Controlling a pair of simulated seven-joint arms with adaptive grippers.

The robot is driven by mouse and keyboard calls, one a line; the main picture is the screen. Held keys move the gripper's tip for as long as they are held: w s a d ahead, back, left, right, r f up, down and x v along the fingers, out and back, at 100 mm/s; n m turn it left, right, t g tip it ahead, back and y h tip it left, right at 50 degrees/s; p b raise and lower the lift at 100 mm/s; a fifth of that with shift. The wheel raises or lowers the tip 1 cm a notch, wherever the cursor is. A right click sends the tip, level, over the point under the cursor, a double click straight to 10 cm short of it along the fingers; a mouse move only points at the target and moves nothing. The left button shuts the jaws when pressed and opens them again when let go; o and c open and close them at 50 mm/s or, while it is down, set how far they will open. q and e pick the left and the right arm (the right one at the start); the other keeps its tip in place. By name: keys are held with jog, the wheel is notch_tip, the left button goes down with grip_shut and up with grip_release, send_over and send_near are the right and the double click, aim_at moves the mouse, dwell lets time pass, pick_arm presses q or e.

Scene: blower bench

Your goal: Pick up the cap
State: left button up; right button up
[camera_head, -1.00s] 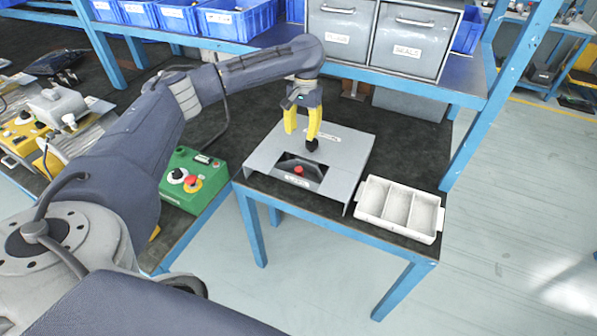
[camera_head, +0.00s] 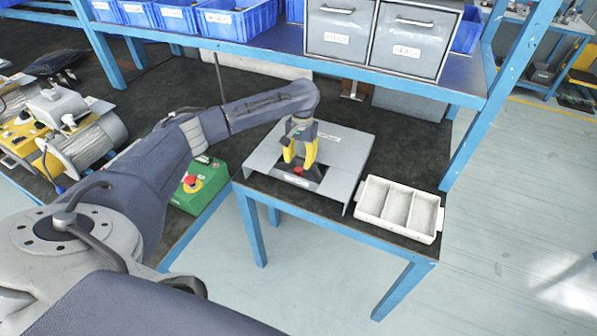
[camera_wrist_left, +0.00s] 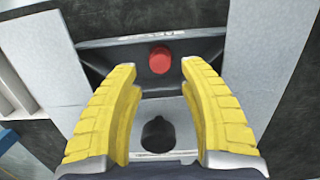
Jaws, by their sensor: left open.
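A small red round piece (camera_head: 298,170), which looks like the cap, sits in the dark recess of a grey metal fixture (camera_head: 345,155) on the bench. In the left wrist view the red piece (camera_wrist_left: 160,59) shows ahead, between the yellow fingers' tips. My left gripper (camera_head: 299,163) points down over the recess with its fingers apart and nothing visibly held. In the left wrist view the gripper (camera_wrist_left: 160,72) is also open. Contact with the red piece cannot be told. A dark rounded shape (camera_wrist_left: 158,132) lies nearer, between the fingers. My right gripper is not in view.
A white tray (camera_head: 397,230) with three empty compartments stands right of the fixture. A green control box (camera_head: 208,188) with a red button is to the left. A shelf (camera_head: 385,72) with blue bins and grey drawers spans the back. Motor-like machines (camera_head: 85,145) lie far left.

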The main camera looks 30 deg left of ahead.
aim_at(298, 169)
pick_arm(q)
jog(key=shift+s+f, duration=0.15)
jog(key=shift+f, duration=1)
jog(key=shift+s+f, duration=0.15)
jog(key=shift+f, duration=0.95)
jog(key=shift+c, duration=0.2)
jog(key=c, duration=0.7)
